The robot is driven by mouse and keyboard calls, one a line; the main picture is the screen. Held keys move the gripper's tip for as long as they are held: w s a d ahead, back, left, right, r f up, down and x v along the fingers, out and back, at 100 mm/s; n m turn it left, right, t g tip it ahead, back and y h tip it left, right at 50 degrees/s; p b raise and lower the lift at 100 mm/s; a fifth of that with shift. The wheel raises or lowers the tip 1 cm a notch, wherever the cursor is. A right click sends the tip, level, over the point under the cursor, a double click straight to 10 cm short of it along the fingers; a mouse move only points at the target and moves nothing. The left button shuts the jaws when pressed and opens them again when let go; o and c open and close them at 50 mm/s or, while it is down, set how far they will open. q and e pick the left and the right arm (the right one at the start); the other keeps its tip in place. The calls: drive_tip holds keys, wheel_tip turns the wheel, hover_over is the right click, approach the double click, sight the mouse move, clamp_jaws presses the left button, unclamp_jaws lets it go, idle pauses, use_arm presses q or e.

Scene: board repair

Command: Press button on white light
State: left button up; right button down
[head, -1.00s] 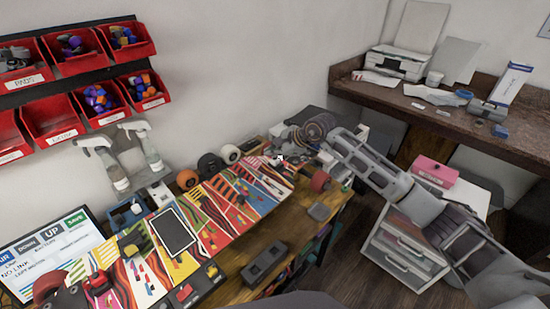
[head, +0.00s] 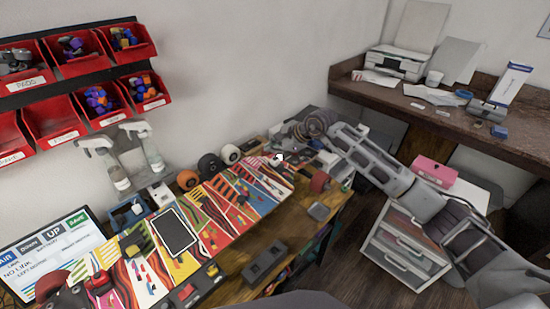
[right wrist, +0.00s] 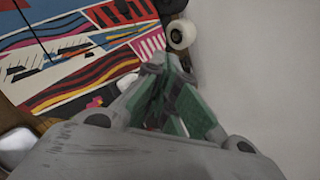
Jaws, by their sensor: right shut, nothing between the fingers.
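My right gripper (head: 336,140) reaches in from the right over the far right end of the workbench. It is shut and empty, and its tips with green pads show in the right wrist view (right wrist: 168,66). I cannot clearly pick out a white light or its button. A pale rounded puck (head: 318,212) lies on the bare wood near the bench's front edge, apart from the gripper. A pale rounded thing (right wrist: 16,148) at the left edge of the right wrist view may be the same one. My left gripper is not in view.
Painted boards (head: 262,190) cover much of the bench. A red wheel (head: 320,182) is close below the gripper, and a white wheel (head: 230,154) stands near the wall. Red bins (head: 52,117) hang at upper left. A drawer unit (head: 403,250) stands right of the bench.

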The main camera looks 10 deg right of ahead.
drive_tip(key=shift+r, duration=0.65)
drive_tip(key=shift+r+p, duration=0.4)
drive_tip(key=shift+r, duration=0.15)
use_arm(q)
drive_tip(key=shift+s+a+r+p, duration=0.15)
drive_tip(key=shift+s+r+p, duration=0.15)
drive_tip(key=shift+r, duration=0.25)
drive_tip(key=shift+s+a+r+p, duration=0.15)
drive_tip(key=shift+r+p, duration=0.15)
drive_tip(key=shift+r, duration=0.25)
use_arm(e)
wheel_tip(320, 180, up, 3)
drive_tip(key=shift+f, duration=0.1)
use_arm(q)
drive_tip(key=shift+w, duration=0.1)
